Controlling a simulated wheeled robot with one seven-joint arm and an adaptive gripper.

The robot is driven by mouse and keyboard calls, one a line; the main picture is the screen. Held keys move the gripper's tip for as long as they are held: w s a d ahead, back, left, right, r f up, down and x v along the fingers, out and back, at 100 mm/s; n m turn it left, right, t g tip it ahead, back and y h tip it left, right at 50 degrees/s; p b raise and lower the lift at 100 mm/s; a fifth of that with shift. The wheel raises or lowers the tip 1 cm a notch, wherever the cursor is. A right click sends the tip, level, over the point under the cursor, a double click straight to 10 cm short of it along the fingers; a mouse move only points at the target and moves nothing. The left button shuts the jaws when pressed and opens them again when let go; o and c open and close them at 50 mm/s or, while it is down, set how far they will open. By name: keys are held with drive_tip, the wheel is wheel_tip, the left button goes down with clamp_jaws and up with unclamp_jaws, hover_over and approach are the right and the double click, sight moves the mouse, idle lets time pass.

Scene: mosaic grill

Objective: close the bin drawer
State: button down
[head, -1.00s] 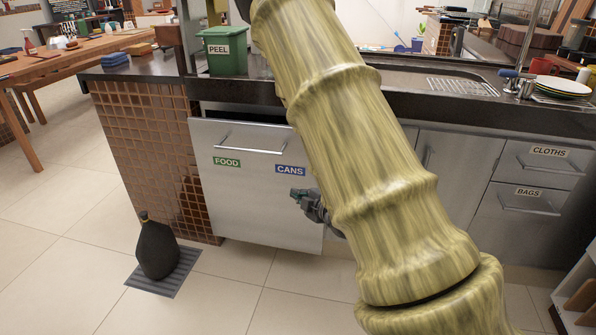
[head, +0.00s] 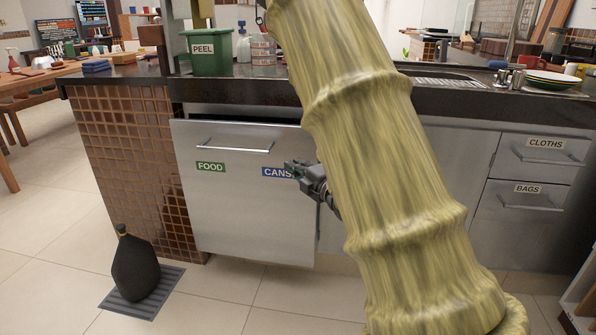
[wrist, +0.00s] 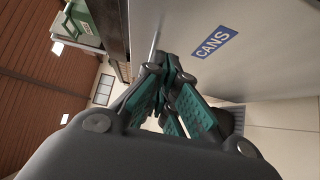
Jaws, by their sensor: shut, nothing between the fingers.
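The bin drawer (head: 238,210) has a steel front with a bar handle (head: 234,147), a green FOOD label and a blue CANS label. Its front stands out from the counter, with a dark gap above its top edge, so it is partly open. My gripper (head: 292,167) is shut and empty, at the drawer's right side by the CANS label. In the wrist view the closed fingers (wrist: 167,70) lie beside the drawer front (wrist: 262,58). I cannot tell whether they touch it. My arm hides the counter front right of the drawer.
A black bag (head: 135,264) stands on a grey floor mat (head: 113,302) at left. A green PEEL bin (head: 208,54) is on the counter. The CLOTHS drawer (head: 535,160) and BAGS drawer (head: 520,207) are at right. The floor before the bin drawer is clear.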

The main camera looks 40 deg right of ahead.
drive_tip(key=b, duration=0.2)
approach(277, 146)
drive_tip(key=w+a, duration=0.2)
drive_tip(key=a, duration=0.1)
drive_tip(key=w+d+b, duration=0.1)
drive_tip(key=w+d, duration=0.1)
drive_tip(key=d, duration=0.1)
drive_tip(key=shift+w+b, duration=0.2)
drive_tip(key=shift+b, duration=0.1)
drive_tip(key=shift+w+d, duration=0.15)
drive_tip(key=shift+d, duration=0.05)
